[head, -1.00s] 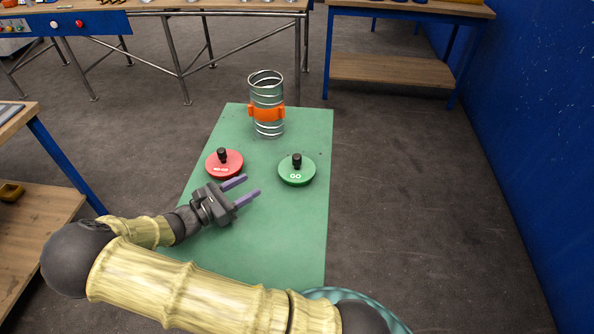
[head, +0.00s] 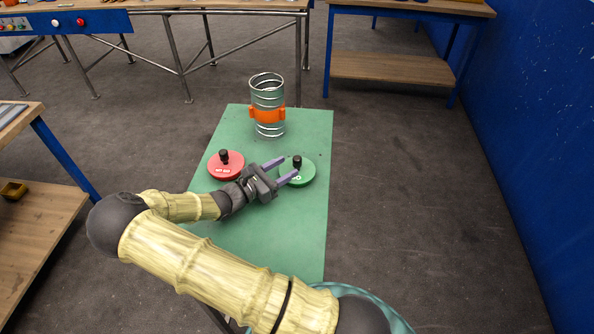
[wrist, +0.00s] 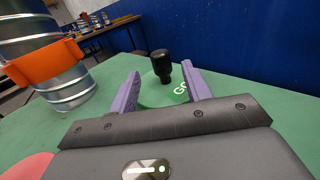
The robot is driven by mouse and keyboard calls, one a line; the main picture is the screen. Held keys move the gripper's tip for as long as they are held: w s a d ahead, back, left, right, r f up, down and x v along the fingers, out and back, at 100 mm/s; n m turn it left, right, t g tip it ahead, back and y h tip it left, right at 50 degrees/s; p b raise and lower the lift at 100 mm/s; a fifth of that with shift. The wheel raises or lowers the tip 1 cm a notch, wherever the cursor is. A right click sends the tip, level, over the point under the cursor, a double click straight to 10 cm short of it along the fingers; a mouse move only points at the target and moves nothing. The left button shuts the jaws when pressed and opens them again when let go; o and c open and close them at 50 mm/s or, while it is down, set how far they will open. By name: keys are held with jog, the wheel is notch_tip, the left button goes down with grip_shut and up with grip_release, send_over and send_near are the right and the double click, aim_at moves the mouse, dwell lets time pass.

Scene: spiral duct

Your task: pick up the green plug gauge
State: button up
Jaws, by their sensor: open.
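The green plug gauge (head: 305,174) is a flat green disc with a black knob on top, lying on the green table at its right side. It also shows in the wrist view (wrist: 158,93), with its knob (wrist: 161,64) upright and framed between the fingers. My gripper (head: 280,169) is open and empty, with its purple fingers pointing right toward the knob. The fingers overlap the disc's left part in the head view and hide some of its lettering. In the wrist view the fingers (wrist: 161,86) stand on either side of the knob, which looks slightly beyond them.
The red NO-GO gauge (head: 224,167) lies just left of my gripper. A spiral duct (head: 268,92) with an orange band stands at the table's back. The green table (head: 300,235) is clear at the front right. A blue wall (head: 530,130) rises further right.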

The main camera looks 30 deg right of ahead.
aim_at(297, 162)
jog(key=d, duration=0.1)
jog(key=d+p, duration=0.1)
jog(key=d, duration=0.1)
jog(key=w+d, duration=0.1)
jog(key=d, duration=0.1)
jog(key=shift+d+f+p, duration=0.15)
jog(key=shift+f+p, duration=0.05)
jog(key=shift+p, duration=0.2)
jog(key=shift+s, duration=0.1)
grip_shut()
